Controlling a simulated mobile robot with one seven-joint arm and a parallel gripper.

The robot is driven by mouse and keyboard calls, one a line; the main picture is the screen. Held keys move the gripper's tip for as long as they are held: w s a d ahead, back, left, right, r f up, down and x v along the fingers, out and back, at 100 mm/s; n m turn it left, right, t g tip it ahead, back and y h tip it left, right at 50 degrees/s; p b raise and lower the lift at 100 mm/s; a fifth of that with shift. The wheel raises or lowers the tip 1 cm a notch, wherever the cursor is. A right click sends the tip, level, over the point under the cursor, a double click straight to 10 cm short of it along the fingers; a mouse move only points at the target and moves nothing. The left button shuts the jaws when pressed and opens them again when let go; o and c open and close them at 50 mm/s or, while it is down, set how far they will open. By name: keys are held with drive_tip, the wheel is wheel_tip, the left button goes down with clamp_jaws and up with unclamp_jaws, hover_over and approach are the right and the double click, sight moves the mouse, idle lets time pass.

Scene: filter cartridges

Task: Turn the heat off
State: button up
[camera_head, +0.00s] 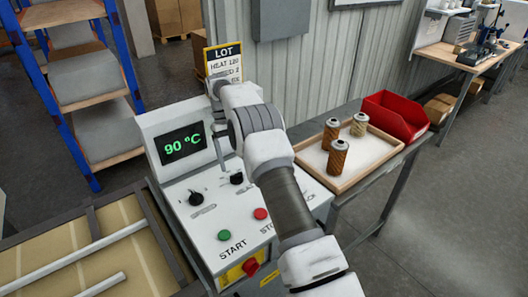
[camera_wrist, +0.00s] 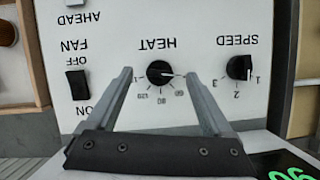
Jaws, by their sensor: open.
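The control panel (camera_head: 183,222) has a black HEAT knob (camera_head: 236,178), which stands in the middle of the upside-down wrist view (camera_wrist: 159,73). Its white mark points to the right of that view, past the 60 label, near a fingertip. My gripper (camera_wrist: 158,76) is open, with one finger on each side of the HEAT knob. In the head view my gripper (camera_head: 219,152) comes down over the panel. The display (camera_head: 183,144) reads 90 °C.
The SPEED knob (camera_wrist: 239,67) and the FAN switch (camera_wrist: 78,85) flank the HEAT knob. Green START (camera_head: 225,235) and red (camera_head: 260,213) buttons sit lower on the panel. A LOT sign (camera_head: 223,62) stands behind. A wooden tray (camera_head: 350,176) holds cartridges beside a red bin (camera_head: 397,114).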

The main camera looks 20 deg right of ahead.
drive_tip(key=s+d+r+b, duration=0.1)
drive_tip(key=s+d+r, duration=0.5)
drive_tip(key=d, duration=0.4)
drive_tip(key=shift+r, duration=0.3)
drive_tip(key=shift+w, duration=0.1)
